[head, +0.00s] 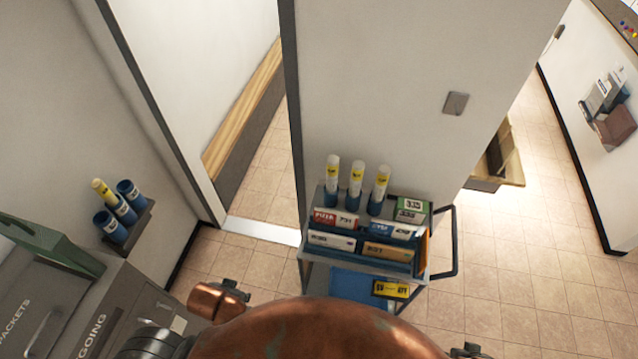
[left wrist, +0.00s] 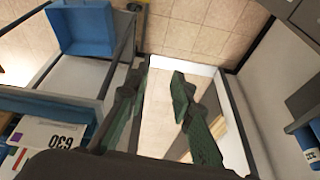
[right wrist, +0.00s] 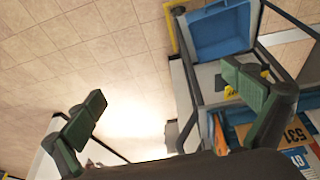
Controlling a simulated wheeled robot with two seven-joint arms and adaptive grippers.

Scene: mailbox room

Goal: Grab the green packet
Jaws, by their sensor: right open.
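The green packet (head: 411,207), with a white label reading 335, stands in the back right of the cart's upper tray in the head view. Other packets stand in front of it, so its lower part is hidden. My right gripper (right wrist: 168,95) is open and empty in the right wrist view, with the cart beside and beyond its right finger. My left gripper (left wrist: 160,90) has its fingers apart with nothing between them, beside the cart in the left wrist view. Neither gripper shows in the head view.
The cart (head: 441,272) holds several packets, three yellow-capped tubes (head: 357,180) and a lower blue bin (right wrist: 222,32). A grey cabinet (head: 130,305) and a wall rack with blue tubes (head: 124,212) are at left. An open doorway is behind.

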